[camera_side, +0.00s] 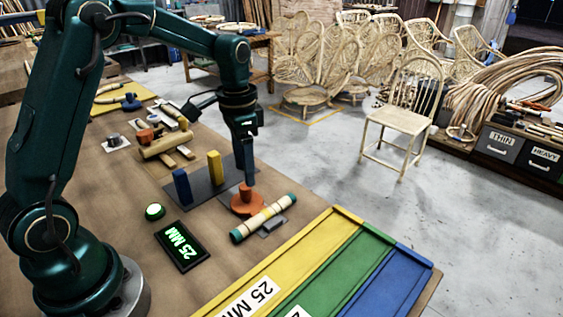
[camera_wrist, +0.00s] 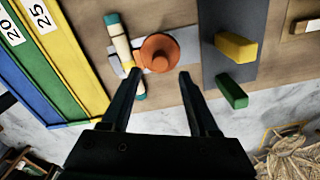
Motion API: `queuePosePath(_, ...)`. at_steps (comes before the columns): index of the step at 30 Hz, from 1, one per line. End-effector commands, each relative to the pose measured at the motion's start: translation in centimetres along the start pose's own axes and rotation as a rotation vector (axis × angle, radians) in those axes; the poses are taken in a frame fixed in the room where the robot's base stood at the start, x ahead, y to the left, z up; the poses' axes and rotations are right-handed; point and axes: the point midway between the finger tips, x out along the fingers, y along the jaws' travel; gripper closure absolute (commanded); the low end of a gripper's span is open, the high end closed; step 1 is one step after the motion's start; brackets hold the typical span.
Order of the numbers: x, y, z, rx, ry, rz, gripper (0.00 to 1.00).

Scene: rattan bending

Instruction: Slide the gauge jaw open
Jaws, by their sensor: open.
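The pole lies across a grey plate (camera_side: 272,227). In the wrist view the orange knob (camera_wrist: 159,52) is just beyond and between my fingertips, and the pole (camera_wrist: 122,45) is to its left. My gripper (camera_wrist: 158,76) is open and empty; in the side view my gripper (camera_side: 249,183) points down close above the knob. Whether a finger touches it is unclear. A display (camera_side: 181,246) reads 25 MM.
A grey plate (camera_side: 207,197) with a blue post (camera_side: 182,186) and a yellow post (camera_side: 215,167) stands just left of my gripper. Yellow, green and blue trays (camera_side: 400,282) line the bench's front right.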

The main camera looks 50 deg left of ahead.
Motion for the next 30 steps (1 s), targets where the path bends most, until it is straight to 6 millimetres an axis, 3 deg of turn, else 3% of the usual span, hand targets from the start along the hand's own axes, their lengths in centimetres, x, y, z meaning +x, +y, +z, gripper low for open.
queuePosePath(13, 5.0, 0.0, 0.4, -0.009, -0.020, 0.012, 0.39)
queuePosePath(24, 5.7, 0.0, 0.4, -0.009, -0.016, 0.009, 0.39)
queuePosePath(29, 5.7, 0.0, 0.4, -0.009, -0.016, 0.009, 1.00)
queuePosePath(30, 5.7, 0.0, 0.4, -0.009, -0.016, 0.009, 1.00)
